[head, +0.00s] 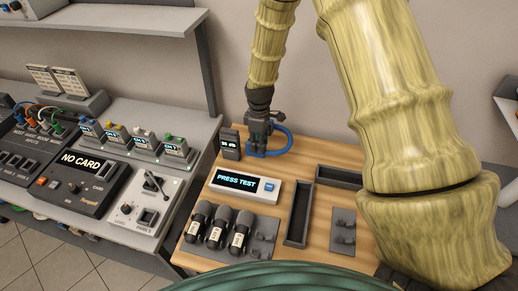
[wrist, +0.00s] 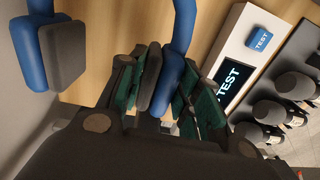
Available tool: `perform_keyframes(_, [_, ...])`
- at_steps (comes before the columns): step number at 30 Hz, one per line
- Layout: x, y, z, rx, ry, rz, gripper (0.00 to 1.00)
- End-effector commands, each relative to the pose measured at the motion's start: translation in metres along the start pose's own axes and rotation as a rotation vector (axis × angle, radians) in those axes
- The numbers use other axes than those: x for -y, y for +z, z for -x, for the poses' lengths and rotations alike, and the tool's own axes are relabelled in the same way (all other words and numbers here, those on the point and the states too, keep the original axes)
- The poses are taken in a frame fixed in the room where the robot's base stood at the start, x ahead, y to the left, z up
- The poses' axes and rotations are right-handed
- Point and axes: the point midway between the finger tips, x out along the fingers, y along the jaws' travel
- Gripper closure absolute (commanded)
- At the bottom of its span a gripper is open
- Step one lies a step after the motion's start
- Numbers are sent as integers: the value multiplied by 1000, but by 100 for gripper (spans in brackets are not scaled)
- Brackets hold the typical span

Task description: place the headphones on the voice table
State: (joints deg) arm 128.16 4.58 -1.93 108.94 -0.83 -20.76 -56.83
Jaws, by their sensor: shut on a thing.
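My gripper (head: 258,143) is shut on the headphones (head: 286,140), over the back left of the wooden table (head: 318,205). I take this to be the voice table. The headphones are blue with dark pads. In the wrist view, one earcup (wrist: 168,78) sits between the green-padded fingers of my gripper (wrist: 160,95). The other earcup (wrist: 68,55) hangs free at the upper left. The fingers hide part of the headphones in the head view. I cannot tell whether the headphones touch the tabletop.
A white PRESS TEST unit (head: 246,187) stands in front of the gripper, with a small dark device (head: 230,144) to the left. Several dark microphones and cradles (head: 264,235) line the front. Dark trays (head: 297,214) lie to the right. A grey console desk (head: 100,215) adjoins at left.

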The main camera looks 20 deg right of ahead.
Motion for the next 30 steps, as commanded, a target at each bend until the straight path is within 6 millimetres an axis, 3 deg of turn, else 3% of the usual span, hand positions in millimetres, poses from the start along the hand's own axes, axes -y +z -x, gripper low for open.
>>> perform_keyframes(5, [0, 0, -5, 0, 0, -1, 98])
perform_keyframes(16, [-1, 0, -39, 0, 1, 0, 98])
perform_keyframes(27, [-2, 0, -44, -1, 1, 0, 98])
perform_keyframes(28, [-1, 0, -44, 0, 1, 0, 64])
perform_keyframes(30, [-1, 0, -44, 0, 1, 0, 52])
